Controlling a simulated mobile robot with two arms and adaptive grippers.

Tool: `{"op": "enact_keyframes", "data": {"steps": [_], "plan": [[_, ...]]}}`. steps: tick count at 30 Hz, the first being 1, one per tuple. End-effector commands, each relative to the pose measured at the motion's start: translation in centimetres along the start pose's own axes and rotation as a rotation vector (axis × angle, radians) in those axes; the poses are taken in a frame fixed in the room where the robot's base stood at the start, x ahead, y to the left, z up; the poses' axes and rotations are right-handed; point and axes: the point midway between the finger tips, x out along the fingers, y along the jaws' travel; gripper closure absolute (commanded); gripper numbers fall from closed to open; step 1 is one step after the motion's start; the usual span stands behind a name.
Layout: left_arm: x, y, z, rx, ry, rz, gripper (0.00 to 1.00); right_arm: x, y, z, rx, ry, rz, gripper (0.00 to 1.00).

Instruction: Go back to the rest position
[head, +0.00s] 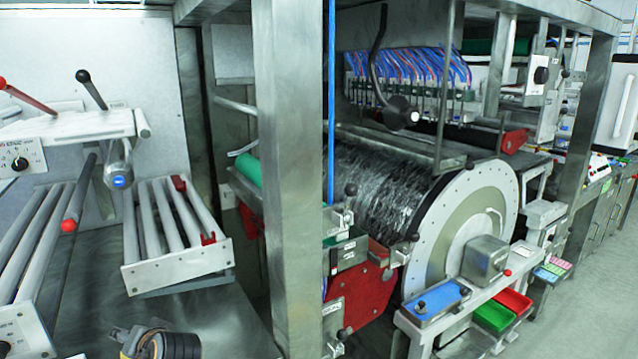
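The dosing drum (385,190), a large dark, shiny cylinder with a pale round end plate (440,262), sits in the machine at the centre right. What looks like my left gripper (130,340) shows at the bottom edge, left of centre, as a dark ribbed body with grey metal parts. It is cut off by the frame, and its fingers cannot be made out clearly. It appears apart from the drum, with a steel post between them. My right gripper is not in view.
A thick steel post (290,180) stands left of the drum. A roller rack (178,265) and levers fill the left side. A blue tray (437,298), green bin (494,317) and red bin (513,301) sit before the drum. Clear floor (595,310) lies at the lower right.

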Motion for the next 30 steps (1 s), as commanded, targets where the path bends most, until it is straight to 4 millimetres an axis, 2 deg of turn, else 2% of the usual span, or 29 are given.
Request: {"op": "enact_keyframes", "data": {"steps": [1, 4, 6, 9, 12, 18, 27, 30], "plan": [[-0.1, 1.5, 2.7, 0.004, -0.013, 0.046, 0.46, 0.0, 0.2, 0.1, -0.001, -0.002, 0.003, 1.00], [-1.2, 4.7, 8.2, 0.002, -0.040, 0.175, 0.46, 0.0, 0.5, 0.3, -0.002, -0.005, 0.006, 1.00], [-2.8, 7.0, 12.2, 0.002, -0.065, 0.280, 0.46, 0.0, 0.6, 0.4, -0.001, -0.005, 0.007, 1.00], [-5.5, 9.5, 17.0, 0.007, -0.104, 0.418, 0.46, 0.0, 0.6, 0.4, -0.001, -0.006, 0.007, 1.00], [-8.2, 11.2, 20.5, 0.014, -0.140, 0.528, 0.46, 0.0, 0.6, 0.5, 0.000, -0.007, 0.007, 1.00], [-12.9, 13.1, 25.5, 0.029, -0.209, 0.693, 0.46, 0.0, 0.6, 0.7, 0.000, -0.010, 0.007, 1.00], [-19.4, 14.1, 30.7, 0.052, -0.304, 0.887, 0.46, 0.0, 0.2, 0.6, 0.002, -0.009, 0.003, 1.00], [-17.6, 16.1, 31.3, 0.054, -0.311, 0.880, 0.46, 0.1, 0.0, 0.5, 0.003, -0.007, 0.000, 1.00]]}}
